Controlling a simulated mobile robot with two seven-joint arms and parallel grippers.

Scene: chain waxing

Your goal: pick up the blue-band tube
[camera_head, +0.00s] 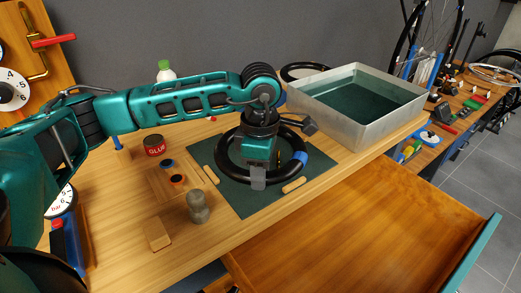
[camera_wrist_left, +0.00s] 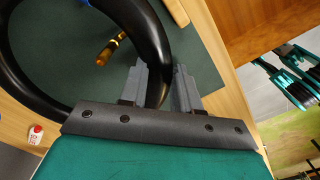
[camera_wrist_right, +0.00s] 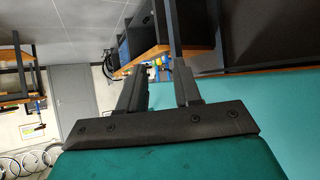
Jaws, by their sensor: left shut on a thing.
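The blue-band tube (camera_head: 224,160) is a black ring lying on the dark green mat (camera_head: 240,207) in the head view. Its blue band (camera_head: 299,159) is on the ring's right side. My left gripper (camera_head: 258,181) points down at the ring's near side. In the left wrist view the tube (camera_wrist_left: 150,35) passes between the fingers of my left gripper (camera_wrist_left: 162,90), which is shut on it. A brass valve (camera_wrist_left: 112,48) shows inside the ring. My right gripper (camera_wrist_right: 158,92) shows only in its own wrist view, open and empty, away from the tube.
A metal basin of dark water (camera_head: 365,105) stands right of the mat. Another black ring (camera_head: 303,70) lies behind it. A GLUE tin (camera_head: 154,146), a wooden patch tray (camera_head: 172,184) and a grey weight (camera_head: 198,208) stand left. An open drawer (camera_head: 370,225) is in front.

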